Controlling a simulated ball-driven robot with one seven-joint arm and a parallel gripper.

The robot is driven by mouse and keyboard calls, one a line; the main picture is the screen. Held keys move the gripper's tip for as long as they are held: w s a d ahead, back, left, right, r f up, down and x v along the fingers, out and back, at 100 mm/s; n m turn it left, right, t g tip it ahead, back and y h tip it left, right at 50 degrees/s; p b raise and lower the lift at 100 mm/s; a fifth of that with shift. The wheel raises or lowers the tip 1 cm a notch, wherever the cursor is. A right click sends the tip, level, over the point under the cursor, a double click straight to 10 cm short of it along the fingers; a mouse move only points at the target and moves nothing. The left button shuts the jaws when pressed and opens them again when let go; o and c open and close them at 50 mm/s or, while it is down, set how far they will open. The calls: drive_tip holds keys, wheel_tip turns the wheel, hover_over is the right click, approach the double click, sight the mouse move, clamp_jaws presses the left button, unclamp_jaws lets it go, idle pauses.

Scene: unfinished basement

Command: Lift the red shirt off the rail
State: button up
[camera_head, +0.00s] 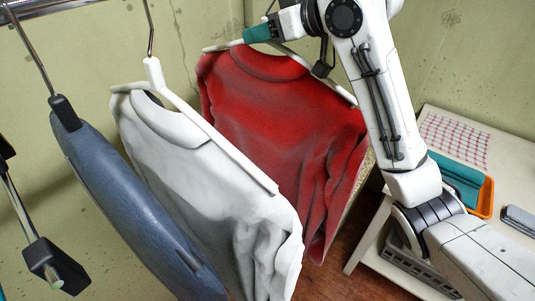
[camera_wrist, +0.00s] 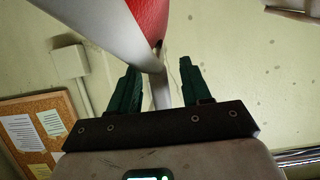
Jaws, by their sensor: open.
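The red shirt (camera_head: 285,115) hangs on a white hanger (camera_head: 335,87) behind the white shirt. Its red cloth also shows at the top of the wrist view (camera_wrist: 150,16). My gripper (camera_head: 258,33) is at the top of this hanger, above the shirt's collar. In the wrist view, its two dark green fingers (camera_wrist: 158,72) are open, with a white upright part of the hanger (camera_wrist: 160,92) between them. I cannot tell whether they touch it. The hook and its place on the rail (camera_head: 50,5) are hidden or out of view.
A white shirt (camera_head: 185,165) on a white hanger and a blue garment (camera_head: 130,195) hang to the left. At right, a white table (camera_head: 440,112) holds a checked cloth (camera_head: 455,138) and an orange tray (camera_head: 487,200). A wall is close behind the shirts.

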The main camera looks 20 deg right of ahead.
drive_tip(key=shift+w+a+f, duration=0.1)
drive_tip(key=shift+w+a, duration=0.05)
drive_tip(key=shift+w, duration=0.05)
drive_tip(key=shift+c, duration=0.4)
clamp_jaws()
